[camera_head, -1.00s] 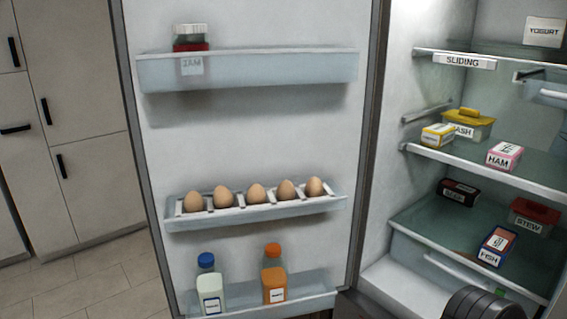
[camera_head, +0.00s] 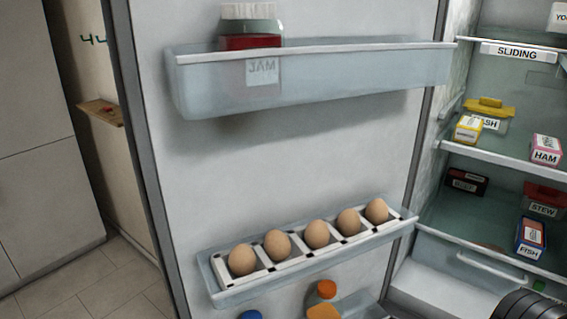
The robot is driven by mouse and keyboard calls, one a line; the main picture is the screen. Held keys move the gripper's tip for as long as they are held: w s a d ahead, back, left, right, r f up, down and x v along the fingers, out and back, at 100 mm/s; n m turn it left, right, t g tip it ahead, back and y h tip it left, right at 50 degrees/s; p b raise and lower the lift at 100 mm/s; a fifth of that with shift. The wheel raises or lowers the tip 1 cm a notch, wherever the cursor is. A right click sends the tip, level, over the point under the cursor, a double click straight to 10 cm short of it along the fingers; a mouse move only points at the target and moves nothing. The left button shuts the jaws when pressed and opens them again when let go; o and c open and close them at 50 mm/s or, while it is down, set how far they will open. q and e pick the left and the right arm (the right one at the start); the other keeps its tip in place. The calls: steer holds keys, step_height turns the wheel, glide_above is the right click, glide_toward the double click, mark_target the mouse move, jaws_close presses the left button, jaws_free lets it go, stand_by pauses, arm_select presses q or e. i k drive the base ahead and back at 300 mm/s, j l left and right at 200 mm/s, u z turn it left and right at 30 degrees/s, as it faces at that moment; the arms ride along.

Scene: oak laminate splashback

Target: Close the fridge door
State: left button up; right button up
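The fridge door (camera_head: 290,165) stands wide open, its inner face toward me, filling the middle of the head view. Its upper shelf (camera_head: 330,75) holds a jam jar (camera_head: 250,28). Its middle rack (camera_head: 225,296) holds several eggs (camera_head: 317,234). An orange-capped bottle (camera_head: 324,300) and a blue cap show at the bottom edge. The open fridge interior (camera_head: 500,190) is at the right, with the hinge side of the door beside it. Neither gripper can be made out. A dark ribbed part at the bottom right is probably part of my arm.
Fridge shelves hold a yellow-lidded box (camera_head: 488,112), a ham box (camera_head: 546,150), a stew tub (camera_head: 543,200) and a fish box (camera_head: 531,237). Left of the door are a pale cabinet (camera_head: 45,180), a small wooden ledge (camera_head: 101,112) and bare tiled floor (camera_head: 100,280).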

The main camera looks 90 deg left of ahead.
mark_target(214, 172)
steer(key=k+j+z, duration=0.3)
steer(key=k, duration=0.15)
steer(key=k+j+z, duration=0.3)
steer(key=k, duration=0.2)
steer(key=k+l+u, duration=0.25)
steer(key=k+l, duration=0.4)
steer(key=k, duration=0.15)
steer(key=k+j+u, duration=0.15)
steer(key=j+u, duration=0.2)
steer(key=k+j+u, duration=0.1)
steer(key=j+u, duration=0.2)
steer(key=i+j+z, duration=0.1)
steer(key=j, duration=0.75)
steer(key=j+z, duration=0.1)
steer(key=j, duration=0.8)
